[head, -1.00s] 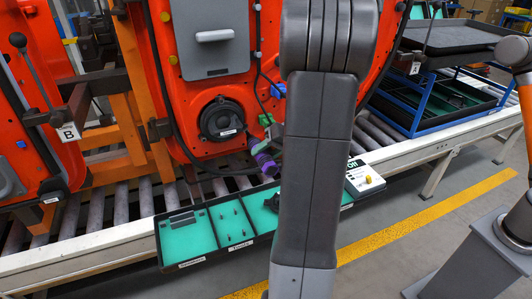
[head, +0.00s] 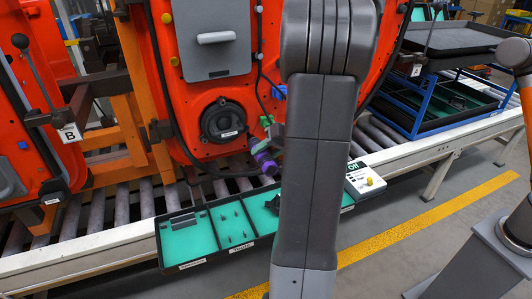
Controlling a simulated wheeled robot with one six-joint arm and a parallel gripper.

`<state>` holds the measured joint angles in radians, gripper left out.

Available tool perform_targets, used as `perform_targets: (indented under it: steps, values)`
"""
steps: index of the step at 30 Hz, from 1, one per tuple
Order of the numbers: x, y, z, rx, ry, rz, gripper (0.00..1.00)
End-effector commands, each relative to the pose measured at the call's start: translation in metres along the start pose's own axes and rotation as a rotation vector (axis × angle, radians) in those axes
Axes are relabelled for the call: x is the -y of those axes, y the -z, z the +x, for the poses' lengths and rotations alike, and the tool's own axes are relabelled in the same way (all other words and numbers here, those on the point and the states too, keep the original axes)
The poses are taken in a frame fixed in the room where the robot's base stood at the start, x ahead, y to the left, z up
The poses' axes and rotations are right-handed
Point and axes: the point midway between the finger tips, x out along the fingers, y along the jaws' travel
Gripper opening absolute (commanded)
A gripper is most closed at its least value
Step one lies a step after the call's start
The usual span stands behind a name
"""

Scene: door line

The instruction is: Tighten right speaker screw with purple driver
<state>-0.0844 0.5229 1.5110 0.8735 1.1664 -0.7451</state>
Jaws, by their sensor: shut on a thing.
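The purple driver (head: 264,160) shows just left of my arm, tilted, below and to the right of the speaker. My gripper (head: 274,141) is mostly hidden behind my own arm; only a grey part shows beside the driver, and it is shut on it. The driver is apart from the speaker. The speaker's screws are too small to tell. The driver's tip cannot be made out clearly.
A black tray with green compartments (head: 207,262) lies at the conveyor's front edge, holding several small dark parts. Green (head: 266,121) and blue connectors and dark cables hang near the driver.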

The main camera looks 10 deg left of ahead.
Motion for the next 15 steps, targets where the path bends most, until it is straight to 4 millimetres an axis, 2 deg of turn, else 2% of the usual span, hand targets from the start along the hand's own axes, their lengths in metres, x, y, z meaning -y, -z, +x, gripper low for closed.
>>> perform_targets:
  steps: [15]
  values:
    - [0.0007, 0.0056, 0.0018, -0.003, 0.000, -0.002, 0.00]
